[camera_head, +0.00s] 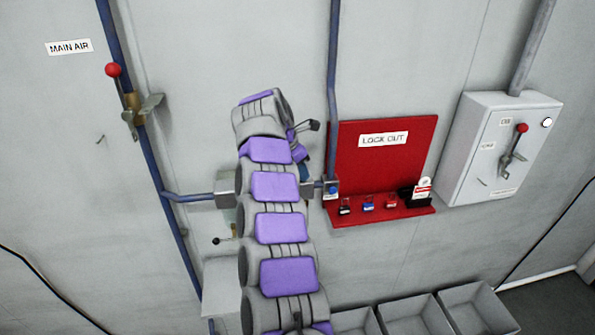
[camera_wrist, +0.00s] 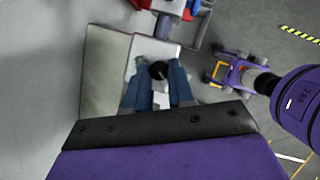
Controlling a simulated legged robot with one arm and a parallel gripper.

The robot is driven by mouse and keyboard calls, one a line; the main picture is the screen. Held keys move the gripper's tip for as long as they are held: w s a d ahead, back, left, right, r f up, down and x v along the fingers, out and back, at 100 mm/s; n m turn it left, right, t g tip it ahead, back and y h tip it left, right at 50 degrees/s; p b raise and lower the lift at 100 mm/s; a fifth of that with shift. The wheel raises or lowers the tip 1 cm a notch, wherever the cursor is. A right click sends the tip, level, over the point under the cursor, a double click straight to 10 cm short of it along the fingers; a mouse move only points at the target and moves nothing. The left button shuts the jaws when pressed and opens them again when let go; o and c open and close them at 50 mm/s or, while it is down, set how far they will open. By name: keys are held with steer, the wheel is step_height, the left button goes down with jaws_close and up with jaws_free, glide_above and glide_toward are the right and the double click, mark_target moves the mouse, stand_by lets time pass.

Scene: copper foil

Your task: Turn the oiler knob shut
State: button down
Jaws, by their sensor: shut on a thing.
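In the wrist view, the oiler knob (camera_wrist: 158,70) is small, dark and round, at the end of a pale block. My gripper (camera_wrist: 157,82) has two blue fingers, one on each side of the knob, closed on it. The fingers hide part of the knob, and I cannot tell how far it is turned. In the head view, my arm covers the knob and most of my gripper, in front of the pipe run between the left grey fitting (camera_head: 227,187) and the lockout board.
A red lockout board (camera_head: 380,160) with several padlocks is right of my arm. A grey switch box (camera_head: 498,150) hangs farther right. The main air valve (camera_head: 135,108) with its red-knobbed lever is at upper left. Open grey bins (camera_head: 415,318) stand below.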

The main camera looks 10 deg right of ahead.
steer(key=shift+w+d+r, duration=0.1)
steer(key=shift+d, duration=0.05)
steer(key=c, duration=1.3)
jaws_free()
steer(key=shift+o, duration=1.4)
steer(key=shift+w+d+f, duration=0.15)
steer(key=shift+w+f, duration=0.05)
steer(key=shift+w, duration=0.05)
steer(key=shift+s, duration=0.1)
steer(key=shift+s+r, duration=0.1)
steer(key=shift+a+r, duration=0.15)
steer(key=shift+a, duration=0.05)
steer(key=shift+p+v, duration=3.95)
steer(key=shift+v, duration=4.55)
